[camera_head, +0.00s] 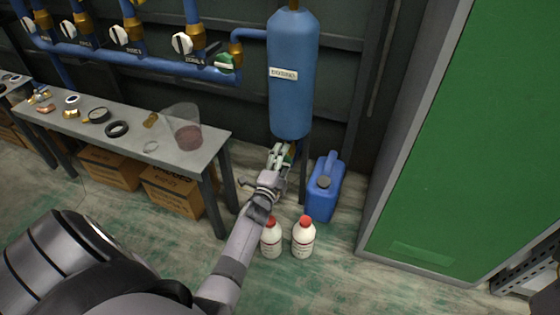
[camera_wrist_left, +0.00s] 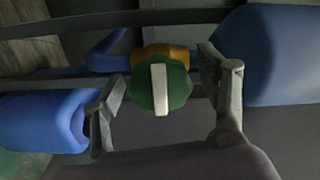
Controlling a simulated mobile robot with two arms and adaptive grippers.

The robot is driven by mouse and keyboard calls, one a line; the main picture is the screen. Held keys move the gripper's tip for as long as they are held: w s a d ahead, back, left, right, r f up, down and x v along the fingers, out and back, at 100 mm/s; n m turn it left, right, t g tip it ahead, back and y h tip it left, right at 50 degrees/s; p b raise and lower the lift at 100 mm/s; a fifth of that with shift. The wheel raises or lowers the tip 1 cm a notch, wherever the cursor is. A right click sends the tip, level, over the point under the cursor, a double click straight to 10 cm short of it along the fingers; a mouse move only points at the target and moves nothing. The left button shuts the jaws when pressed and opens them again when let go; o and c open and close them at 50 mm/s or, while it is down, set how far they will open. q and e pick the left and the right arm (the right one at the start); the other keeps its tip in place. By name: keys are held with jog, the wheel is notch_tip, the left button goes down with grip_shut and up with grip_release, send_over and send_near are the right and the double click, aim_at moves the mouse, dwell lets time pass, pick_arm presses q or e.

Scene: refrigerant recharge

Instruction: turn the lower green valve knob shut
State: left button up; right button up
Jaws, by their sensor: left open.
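The lower green valve knob (camera_wrist_left: 174,84) has a white bar across its face and sits on a brass fitting (camera_wrist_left: 165,52). In the left wrist view its bar stands almost upright in the picture. My left gripper (camera_wrist_left: 164,64) is open, with one finger on each side of the knob and visible gaps between. In the head view my left gripper (camera_head: 281,155) reaches below the blue tank (camera_head: 291,85) and largely hides the lower knob. My right gripper is not in view.
An upper green valve (camera_head: 226,62) is on the blue pipe left of the tank. A blue jerrycan (camera_head: 323,190) and two white bottles with red caps (camera_head: 303,240) stand close to my left arm. A workbench (camera_head: 190,158) is at left, a green cabinet (camera_head: 470,140) at right.

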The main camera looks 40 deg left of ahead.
pick_arm(q)
jog(key=v, duration=1.1)
jog(key=shift+s, duration=0.4)
